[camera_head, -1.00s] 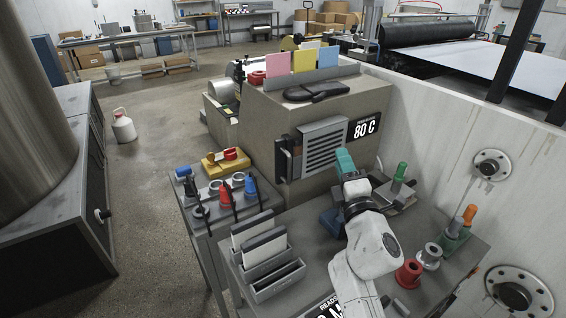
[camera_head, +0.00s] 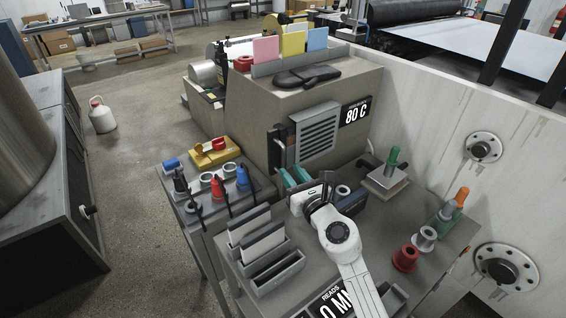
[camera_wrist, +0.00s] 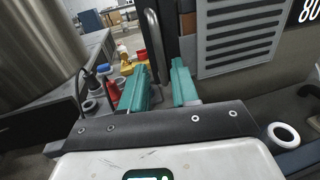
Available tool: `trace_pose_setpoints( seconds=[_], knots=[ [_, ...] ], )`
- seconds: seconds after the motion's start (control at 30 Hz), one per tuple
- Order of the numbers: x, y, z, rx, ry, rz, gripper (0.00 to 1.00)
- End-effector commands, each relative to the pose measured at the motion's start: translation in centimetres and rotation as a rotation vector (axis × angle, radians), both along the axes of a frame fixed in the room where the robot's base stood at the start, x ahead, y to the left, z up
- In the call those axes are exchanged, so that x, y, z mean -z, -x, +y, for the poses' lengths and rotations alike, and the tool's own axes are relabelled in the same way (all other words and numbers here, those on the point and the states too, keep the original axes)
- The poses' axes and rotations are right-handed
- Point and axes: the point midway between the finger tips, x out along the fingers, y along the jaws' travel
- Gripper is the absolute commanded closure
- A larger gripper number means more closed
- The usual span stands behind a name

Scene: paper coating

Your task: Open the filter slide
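The filter slide (camera_head: 284,145) is a dark upright panel with a bar handle at the left edge of the louvred grille on the beige machine. In the wrist view its grey bar handle (camera_wrist: 153,42) stands upright ahead of my gripper, in line with the gap between the fingers. My gripper (camera_head: 292,173) has two teal fingers and sits just below and in front of the slide. In the wrist view the fingers (camera_wrist: 159,68) are apart with nothing clearly between them. Whether the handle's lower end reaches between the fingertips I cannot tell.
The louvred grille (camera_head: 317,131) and the 80 C sign (camera_head: 356,111) are right of the slide. A side table with red and blue bottles (camera_head: 219,187) stands close at left. A slotted grey rack (camera_head: 265,258) stands near my arm.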

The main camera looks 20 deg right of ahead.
Motion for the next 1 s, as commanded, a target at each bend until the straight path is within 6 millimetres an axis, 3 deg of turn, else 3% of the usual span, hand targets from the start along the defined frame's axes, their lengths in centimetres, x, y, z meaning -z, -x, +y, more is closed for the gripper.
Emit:
trace_pose_setpoints(
  seconds=[0.1, 0.3, 0.77, 1.0],
  knots=[
    [0.1, -2.2, 0.3, -0.001, 0.000, -0.002, 0.71],
    [0.1, -4.7, 0.6, -0.001, -0.001, -0.001, 0.71],
    [0.0, -5.8, 0.7, 0.001, -0.003, -0.001, 0.71],
    [0.0, -5.8, 0.7, 0.001, -0.003, -0.001, 0.93]
  ],
)
